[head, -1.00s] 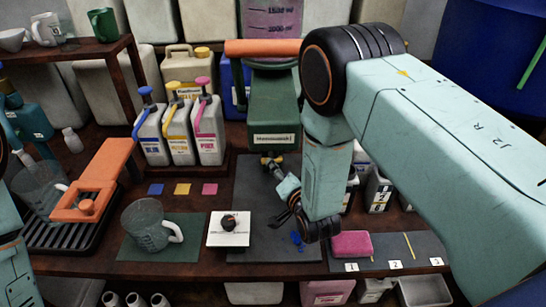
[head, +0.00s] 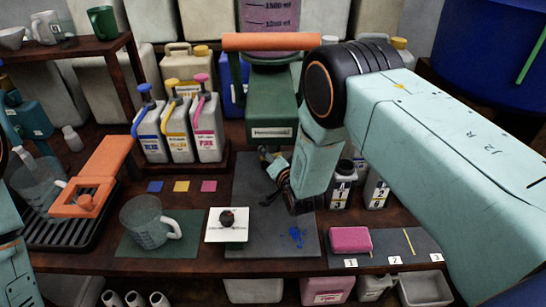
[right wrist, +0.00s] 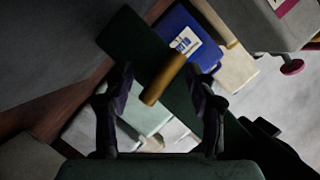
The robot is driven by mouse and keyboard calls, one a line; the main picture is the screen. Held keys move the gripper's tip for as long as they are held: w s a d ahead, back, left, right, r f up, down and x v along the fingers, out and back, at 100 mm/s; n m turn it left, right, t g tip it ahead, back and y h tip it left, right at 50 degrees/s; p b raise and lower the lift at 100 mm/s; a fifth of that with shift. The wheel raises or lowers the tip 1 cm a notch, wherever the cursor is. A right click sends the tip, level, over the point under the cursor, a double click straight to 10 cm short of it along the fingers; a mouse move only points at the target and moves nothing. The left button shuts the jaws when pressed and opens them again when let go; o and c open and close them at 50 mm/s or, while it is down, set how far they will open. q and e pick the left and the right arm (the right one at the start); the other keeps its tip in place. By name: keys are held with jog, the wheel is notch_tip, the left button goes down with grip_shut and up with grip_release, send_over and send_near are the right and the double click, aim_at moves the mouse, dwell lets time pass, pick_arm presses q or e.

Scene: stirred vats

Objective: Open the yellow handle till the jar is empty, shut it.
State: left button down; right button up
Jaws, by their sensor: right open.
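The jar (head: 268,14), with volume marks and a pinkish tint, stands at the top middle on a green stand (head: 271,112). Its top is cut off and its liquid level cannot be told. In the right wrist view, a yellow handle (right wrist: 164,80) lies between the fingers of my right gripper (right wrist: 166,92), with gaps visible on both sides. In the head view my right gripper (head: 268,158) is below the front of the stand, and the handle cannot be made out there. The right gripper is open. My left gripper is not in view.
A clear jug (head: 146,225) stands on a green mat left of a white plate (head: 214,236) with a dark knob. Blue, yellow and pink pump bottles (head: 178,130) stand left of the stand. A pink block (head: 350,239) lies at the right front. Blue specks mark the dark mat.

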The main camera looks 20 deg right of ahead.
jog(key=shift+w+f, duration=0.1)
jog(key=shift+f, duration=0.05)
jog(key=shift+c, duration=1.3)
jog(key=shift+s+r, duration=0.25)
jog(key=c, duration=0.5)
jog(key=shift+w+f, duration=0.1)
jog(key=shift+f, duration=0.05)
jog(key=c, duration=0.4)
grip_shut()
